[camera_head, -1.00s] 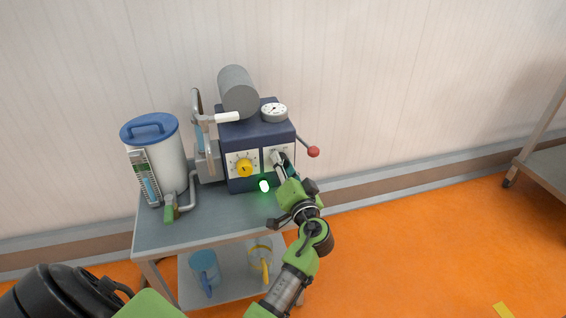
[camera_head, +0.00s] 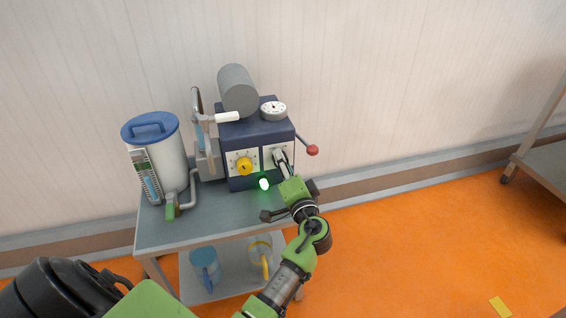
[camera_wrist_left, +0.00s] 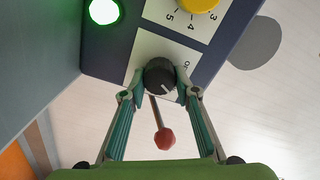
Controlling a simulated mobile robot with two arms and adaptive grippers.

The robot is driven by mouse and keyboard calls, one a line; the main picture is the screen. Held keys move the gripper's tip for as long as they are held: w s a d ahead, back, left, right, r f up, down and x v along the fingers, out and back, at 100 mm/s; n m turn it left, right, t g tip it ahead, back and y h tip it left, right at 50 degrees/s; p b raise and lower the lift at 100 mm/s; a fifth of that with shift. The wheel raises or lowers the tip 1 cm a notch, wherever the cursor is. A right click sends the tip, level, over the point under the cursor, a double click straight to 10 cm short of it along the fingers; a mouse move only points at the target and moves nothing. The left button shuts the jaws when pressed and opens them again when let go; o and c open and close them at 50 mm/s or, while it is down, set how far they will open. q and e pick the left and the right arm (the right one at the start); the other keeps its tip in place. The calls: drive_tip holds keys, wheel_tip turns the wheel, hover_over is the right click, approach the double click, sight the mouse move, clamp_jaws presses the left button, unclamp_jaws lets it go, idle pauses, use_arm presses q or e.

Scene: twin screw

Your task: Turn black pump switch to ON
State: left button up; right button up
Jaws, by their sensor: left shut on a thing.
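The black pump switch (camera_wrist_left: 159,76) is a round knob on a white plate at the front of the dark blue machine (camera_head: 258,132). My left gripper (camera_head: 280,157) reaches the right-hand panel of the machine. In the wrist view its two fingers (camera_wrist_left: 160,92) are shut on the knob from both sides. In the head view the gripper hides the knob. My right gripper is not seen.
A yellow dial (camera_head: 245,166) sits left of the switch, above a lit green lamp (camera_head: 264,184). A red-knobbed lever (camera_head: 312,150) sticks out at right. A lidded vessel (camera_head: 158,150) stands left on the grey cart (camera_head: 205,222). Mugs stand on its lower shelf.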

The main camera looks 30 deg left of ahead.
use_arm(q)
drive_tip(key=shift+r, duration=0.15)
drive_tip(key=o, duration=1.1)
drive_tip(key=shift+d, duration=0.1)
drive_tip(key=v, duration=0.7)
drive_tip(key=shift+s, duration=0.15)
